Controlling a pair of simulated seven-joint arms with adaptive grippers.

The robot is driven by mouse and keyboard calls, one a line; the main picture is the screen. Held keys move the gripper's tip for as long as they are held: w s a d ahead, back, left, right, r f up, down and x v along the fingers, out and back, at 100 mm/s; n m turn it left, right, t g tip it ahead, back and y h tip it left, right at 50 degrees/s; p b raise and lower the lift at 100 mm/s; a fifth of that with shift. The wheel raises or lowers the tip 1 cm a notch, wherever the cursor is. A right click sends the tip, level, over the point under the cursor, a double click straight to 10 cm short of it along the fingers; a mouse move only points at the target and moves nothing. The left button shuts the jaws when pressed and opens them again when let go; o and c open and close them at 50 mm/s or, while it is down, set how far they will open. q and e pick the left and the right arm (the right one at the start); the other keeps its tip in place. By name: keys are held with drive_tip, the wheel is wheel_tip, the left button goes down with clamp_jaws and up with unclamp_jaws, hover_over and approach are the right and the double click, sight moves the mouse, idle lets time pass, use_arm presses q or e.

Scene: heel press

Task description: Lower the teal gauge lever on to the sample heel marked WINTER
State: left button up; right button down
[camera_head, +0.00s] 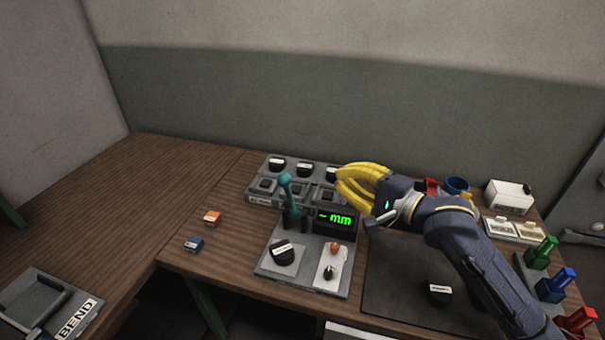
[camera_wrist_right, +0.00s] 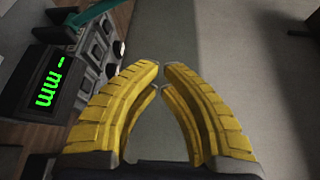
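The teal gauge lever (camera_head: 290,197) stands raised and roughly upright on the grey gauge stand; part of it shows in the right wrist view (camera_wrist_right: 92,22). The gauge display (camera_head: 335,220) reads a green "- mm". A black heel with a white label (camera_head: 283,252) sits on the plate in front of the lever. Other black heels stand on the back rack (camera_head: 277,163) and on the dark mat (camera_head: 439,290). The labels are too small to read. My right gripper (camera_head: 339,180) is empty above and right of the lever, its yellow fingertips together (camera_wrist_right: 161,69). My left gripper is out of view.
Orange (camera_head: 212,217) and blue (camera_head: 194,244) blocks lie left of the gauge. A press marked BEND (camera_head: 75,317) is at lower left. Green (camera_head: 541,252), blue (camera_head: 556,285) and red (camera_head: 577,321) pieces stand at the right. A white box (camera_head: 509,196) is at the back right.

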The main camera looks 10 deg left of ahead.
drive_tip(key=shift+s+a+f+g, duration=0.2)
drive_tip(key=shift+s+a+g, duration=0.1)
drive_tip(key=shift+s+a, duration=0.35)
hover_over(289, 198)
drive_tip(key=w+d, duration=0.2)
idle(0.6)
drive_tip(key=shift+s+f, duration=0.1)
drive_tip(key=shift+s, duration=0.05)
